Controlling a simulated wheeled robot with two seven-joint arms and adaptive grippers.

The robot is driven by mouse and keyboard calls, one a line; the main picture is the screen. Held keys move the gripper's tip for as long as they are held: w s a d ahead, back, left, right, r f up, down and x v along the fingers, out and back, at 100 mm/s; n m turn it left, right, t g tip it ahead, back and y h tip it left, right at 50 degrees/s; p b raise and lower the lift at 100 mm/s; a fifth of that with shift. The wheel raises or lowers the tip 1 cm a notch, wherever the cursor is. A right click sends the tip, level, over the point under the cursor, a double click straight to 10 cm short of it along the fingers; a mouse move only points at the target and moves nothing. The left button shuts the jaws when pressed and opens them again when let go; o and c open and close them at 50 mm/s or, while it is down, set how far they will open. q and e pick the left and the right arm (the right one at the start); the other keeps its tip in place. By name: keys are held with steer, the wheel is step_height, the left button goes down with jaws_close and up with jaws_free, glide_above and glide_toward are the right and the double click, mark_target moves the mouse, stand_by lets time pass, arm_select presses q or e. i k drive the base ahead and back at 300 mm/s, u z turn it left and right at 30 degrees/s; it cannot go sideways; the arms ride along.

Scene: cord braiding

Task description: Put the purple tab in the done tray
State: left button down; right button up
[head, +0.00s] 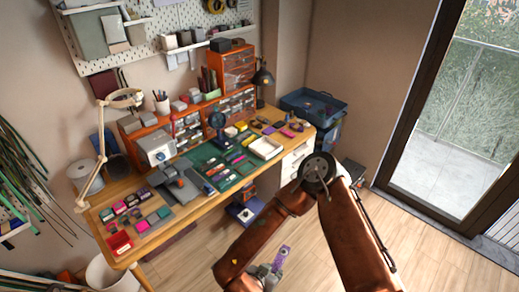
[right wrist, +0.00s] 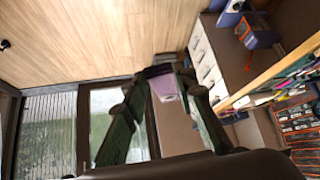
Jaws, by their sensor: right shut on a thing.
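The purple tab (head: 282,256) is held upright in my right gripper (head: 276,268), low in the head view, in front of the desk and above the floor. In the right wrist view the purple tab (right wrist: 166,88) is pinched between the two fingertips of the right gripper (right wrist: 168,80). A white, shallow tray (head: 265,148) sits on the right part of the desk, apart from the gripper; it looks like the done tray, though no label is legible. My left gripper is not in view.
A blue crate (head: 312,104) stands beyond the desk's right end. The floor in front is mostly clear.

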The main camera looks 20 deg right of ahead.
mark_target(265, 148)
steer(key=z, duration=0.55)
steer(key=i, duration=0.65)
steer(key=z, duration=0.75)
steer(key=i, duration=1.4)
steer(key=u, duration=0.35)
